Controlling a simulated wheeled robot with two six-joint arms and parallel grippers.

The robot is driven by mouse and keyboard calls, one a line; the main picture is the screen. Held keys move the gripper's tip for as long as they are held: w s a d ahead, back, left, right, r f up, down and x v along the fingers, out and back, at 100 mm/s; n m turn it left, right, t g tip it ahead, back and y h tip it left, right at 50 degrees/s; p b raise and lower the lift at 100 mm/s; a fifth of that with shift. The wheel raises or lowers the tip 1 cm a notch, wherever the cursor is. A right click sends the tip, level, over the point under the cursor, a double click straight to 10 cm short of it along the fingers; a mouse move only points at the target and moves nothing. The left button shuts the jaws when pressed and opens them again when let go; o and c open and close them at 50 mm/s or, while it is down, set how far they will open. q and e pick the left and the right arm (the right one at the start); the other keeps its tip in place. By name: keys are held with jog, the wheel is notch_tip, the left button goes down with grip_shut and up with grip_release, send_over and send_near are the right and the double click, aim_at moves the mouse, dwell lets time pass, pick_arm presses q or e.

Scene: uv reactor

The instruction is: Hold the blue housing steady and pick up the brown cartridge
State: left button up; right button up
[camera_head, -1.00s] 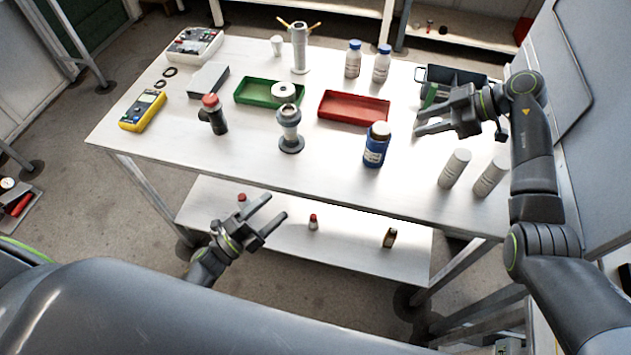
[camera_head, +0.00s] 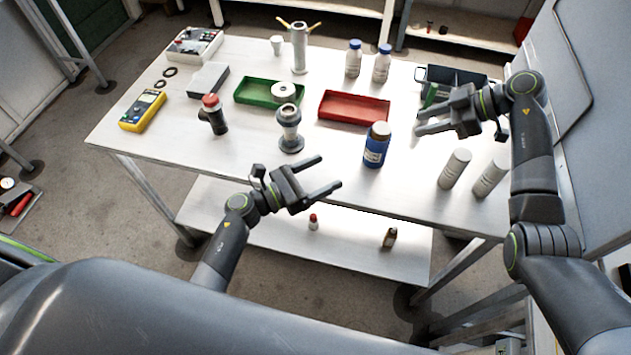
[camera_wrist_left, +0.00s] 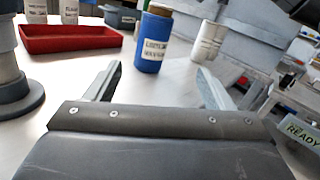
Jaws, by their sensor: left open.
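The blue housing (camera_head: 376,150) stands upright near the table's front edge, with a white label on its side. The brown cartridge (camera_head: 380,130) sits in its top, and only its upper end shows. In the left wrist view the blue housing (camera_wrist_left: 153,42) is ahead, beyond and between the fingers.
Two white cylinders (camera_head: 454,168) stand right of the housing. A grey flanged fitting (camera_head: 289,130) stands left of it. A red tray (camera_head: 336,107) and a green tray (camera_head: 250,95) lie behind. A dark bin (camera_head: 470,75) is beyond my right gripper. The front table surface is mostly clear.

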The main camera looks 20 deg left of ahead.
aim_at(367, 154)
pick_arm(q)
jog(key=shift+s+a+f+t+y, duration=0.1)
jog(key=shift+s+f+t+y, duration=0.15)
jog(key=shift+s+y, duration=0.25)
jog(key=shift+s+a+f+t+y, duration=0.15)
jog(key=shift+s+f+y, duration=0.1)
jog(key=shift+s+y, duration=0.25)
jog(key=shift+m, duration=0.3)
jog(key=x, duration=1.7)
jog(key=shift+w+d+f, duration=0.1)
jog(key=shift+w, duration=0.15)
jog(key=c, duration=1.2)
